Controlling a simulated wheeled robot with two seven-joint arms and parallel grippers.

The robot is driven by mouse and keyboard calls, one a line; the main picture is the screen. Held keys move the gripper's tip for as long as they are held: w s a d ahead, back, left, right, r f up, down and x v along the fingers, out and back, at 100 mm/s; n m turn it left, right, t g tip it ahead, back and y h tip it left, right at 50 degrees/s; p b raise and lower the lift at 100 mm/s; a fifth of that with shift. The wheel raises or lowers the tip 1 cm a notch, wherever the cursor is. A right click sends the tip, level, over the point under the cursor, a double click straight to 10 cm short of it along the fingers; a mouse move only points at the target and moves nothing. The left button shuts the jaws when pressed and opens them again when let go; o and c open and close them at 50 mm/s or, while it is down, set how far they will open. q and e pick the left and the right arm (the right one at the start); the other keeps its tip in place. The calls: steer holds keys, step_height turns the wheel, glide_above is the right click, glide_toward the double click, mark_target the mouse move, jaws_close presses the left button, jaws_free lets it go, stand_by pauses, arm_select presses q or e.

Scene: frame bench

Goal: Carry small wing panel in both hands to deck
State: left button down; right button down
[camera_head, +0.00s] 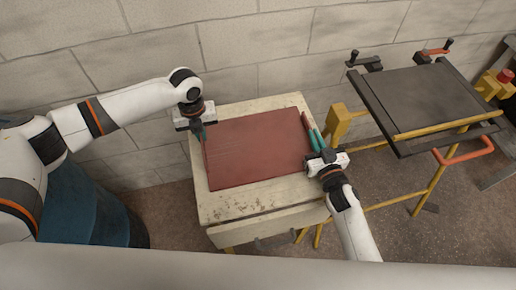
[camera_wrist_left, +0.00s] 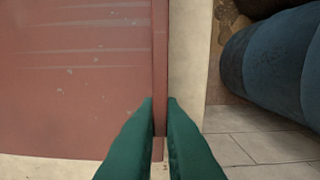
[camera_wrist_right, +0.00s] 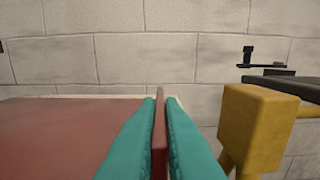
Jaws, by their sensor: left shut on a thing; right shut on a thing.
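The small wing panel (camera_head: 255,148) is a flat red sheet with raised edges on its left and right sides. It lies over a cream, worn-topped stand (camera_head: 237,207); I cannot tell whether it touches the top. My left gripper (camera_head: 201,134) is shut on the panel's left edge, and the left wrist view shows its green fingers (camera_wrist_left: 160,105) on either side of that edge. My right gripper (camera_head: 318,143) is shut on the right edge, its fingers (camera_wrist_right: 161,105) on both sides of it. The deck, seemingly the dark flat top (camera_head: 415,95) of a yellow frame, stands to the right, empty.
The deck has dark clamps (camera_head: 364,62) at the back and a red handle (camera_head: 464,152) in front. A yellow post (camera_head: 338,123) stands between stand and deck. A block wall (camera_head: 150,50) runs close behind. A blue drum (camera_head: 100,210) stands at left.

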arm_select(q)
steer(key=c, duration=1.6)
jaws_free()
steer(key=shift+a+f, duration=0.15)
steer(key=shift+c, duration=0.2)
arm_select(e)
steer(key=c, duration=1.6)
jaws_free()
steer(key=shift+d+f, duration=0.1)
steer(key=shift+f, duration=0.1)
steer(key=shift+c, duration=0.2)
arm_select(q)
steer(key=shift+o, duration=0.4)
steer(key=shift+s, duration=0.1)
arm_select(e)
steer(key=shift+o, duration=0.4)
steer(key=shift+s, duration=0.1)
steer(key=shift+s, duration=0.2)
steer(key=v, duration=1.1)
steer(key=shift+s+d, duration=0.1)
steer(key=shift+s, duration=0.15)
arm_select(q)
step_height(320, 180, up, 12)
